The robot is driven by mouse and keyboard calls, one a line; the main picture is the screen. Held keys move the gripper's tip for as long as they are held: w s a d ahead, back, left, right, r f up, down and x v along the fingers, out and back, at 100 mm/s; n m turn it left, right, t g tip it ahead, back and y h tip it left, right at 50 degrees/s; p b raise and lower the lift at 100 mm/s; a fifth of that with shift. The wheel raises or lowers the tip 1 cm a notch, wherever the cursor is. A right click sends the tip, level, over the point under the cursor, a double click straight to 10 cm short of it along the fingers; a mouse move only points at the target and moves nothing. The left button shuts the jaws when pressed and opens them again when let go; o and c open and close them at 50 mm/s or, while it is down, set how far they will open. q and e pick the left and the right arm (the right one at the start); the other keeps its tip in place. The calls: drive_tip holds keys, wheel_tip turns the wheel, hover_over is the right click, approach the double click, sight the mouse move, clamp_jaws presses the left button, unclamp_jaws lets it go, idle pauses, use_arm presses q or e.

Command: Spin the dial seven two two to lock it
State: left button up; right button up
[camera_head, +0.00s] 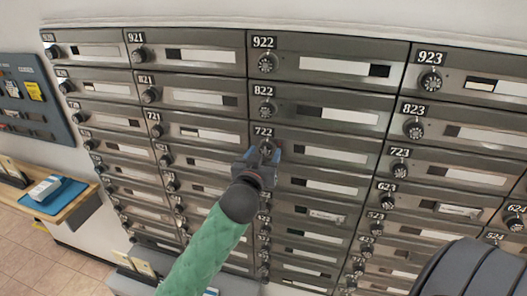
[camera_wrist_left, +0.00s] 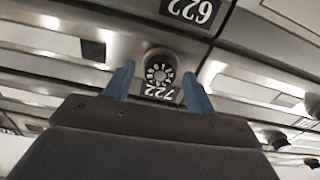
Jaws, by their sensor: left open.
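The dial of mailbox 722 (camera_head: 267,146) sits just below its number plate in the middle column of the metal mailbox wall. My left gripper (camera_head: 260,158) is at this dial and covers its lower part in the head view. In the left wrist view the dial (camera_wrist_left: 160,70) shows between the two blue fingertips of my left gripper (camera_wrist_left: 157,85), which stand apart on either side of it. I cannot tell whether the fingers touch the dial. The 722 plate (camera_wrist_left: 161,93) appears upside down there. My right gripper is not in view.
Dials of neighbouring boxes, such as 822 (camera_head: 266,109) and 723 (camera_head: 391,168), stick out close by. A wooden desk (camera_head: 75,205) with a blue tray (camera_head: 47,196) stands at the left. A blue board (camera_head: 30,95) hangs above it.

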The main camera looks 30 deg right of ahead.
use_arm(q)
drive_tip(key=c, duration=1)
drive_tip(key=shift+m, duration=0.4)
